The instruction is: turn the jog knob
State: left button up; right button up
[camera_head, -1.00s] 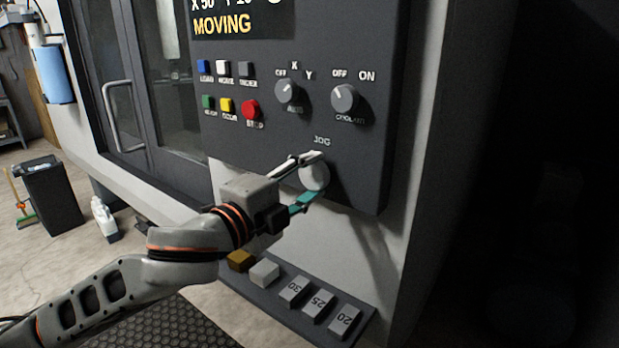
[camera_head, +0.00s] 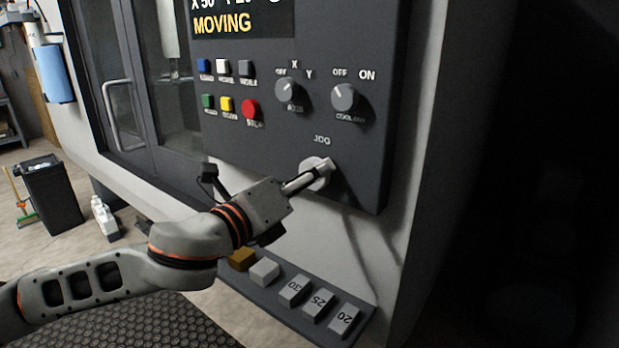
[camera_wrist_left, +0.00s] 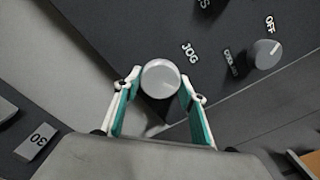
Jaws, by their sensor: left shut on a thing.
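The jog knob (camera_head: 309,165) is a light grey round knob under the JOG label, at the lower right of the dark control panel (camera_head: 290,135). My left gripper (camera_head: 322,172) is at the knob and partly covers it in the head view. In the left wrist view the knob (camera_wrist_left: 160,77) lies between the two teal-lined fingers of my left gripper (camera_wrist_left: 158,92), which is shut on it. My right gripper is not in view.
Above the jog knob are an axis knob (camera_head: 287,89), a coolant knob (camera_head: 344,97) and coloured buttons, including a red one (camera_head: 250,109). A screen (camera_head: 240,18) reads MOVING. Below, a ledge (camera_head: 290,312) holds several blocks, some numbered.

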pick_arm(q)
jog(key=shift+m, duration=0.9)
jog(key=o, duration=1.1)
jog(key=shift+o, duration=0.2)
jog(key=v, duration=0.7)
jog(key=shift+s+a, duration=0.2)
